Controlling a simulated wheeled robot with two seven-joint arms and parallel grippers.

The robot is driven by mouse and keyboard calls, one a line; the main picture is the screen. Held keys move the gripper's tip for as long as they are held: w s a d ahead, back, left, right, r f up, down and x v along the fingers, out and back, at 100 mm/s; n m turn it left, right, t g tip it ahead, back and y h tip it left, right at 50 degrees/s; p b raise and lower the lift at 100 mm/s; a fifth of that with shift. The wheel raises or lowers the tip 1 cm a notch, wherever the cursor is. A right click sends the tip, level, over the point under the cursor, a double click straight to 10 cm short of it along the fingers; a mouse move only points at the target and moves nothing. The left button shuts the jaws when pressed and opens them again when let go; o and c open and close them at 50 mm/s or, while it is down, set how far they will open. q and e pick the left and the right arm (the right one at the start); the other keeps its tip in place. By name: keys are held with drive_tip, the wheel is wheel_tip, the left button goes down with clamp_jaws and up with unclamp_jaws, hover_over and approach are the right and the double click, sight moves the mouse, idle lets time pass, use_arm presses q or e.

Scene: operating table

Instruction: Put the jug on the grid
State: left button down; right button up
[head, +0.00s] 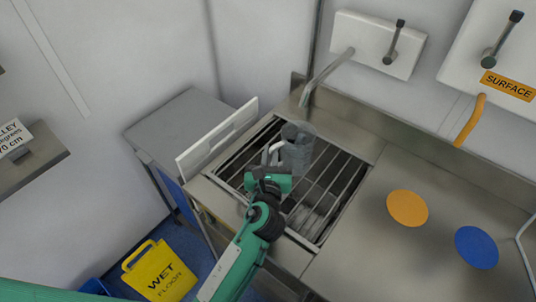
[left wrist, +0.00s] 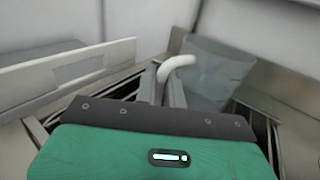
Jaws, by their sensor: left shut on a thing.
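The jug (head: 297,148) is a grey, see-through vessel with a pale handle. It stands at, or just above, the back part of the metal grid (head: 327,194) in the sink; I cannot tell if it touches the bars. My left gripper (head: 271,158) reaches in from the front and is shut on the jug's handle. In the left wrist view the jug (left wrist: 215,72) shows upright or slightly tilted beyond the gripper (left wrist: 172,88), with its curved white handle between the fingers. The jug's lower part is hidden there. My right gripper is not in view.
A tap (head: 325,78) hangs over the sink behind the jug. A white panel (head: 217,135) stands up along the sink's left edge. An orange disc (head: 407,208) and a blue disc (head: 477,247) lie on the steel counter at right. A yellow wet-floor sign (head: 160,272) is below left.

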use_arm(q)
drive_tip(key=shift+d+r, duration=0.1)
drive_tip(key=c, duration=1.5)
unclamp_jaws()
drive_tip(key=shift+f, duration=0.2)
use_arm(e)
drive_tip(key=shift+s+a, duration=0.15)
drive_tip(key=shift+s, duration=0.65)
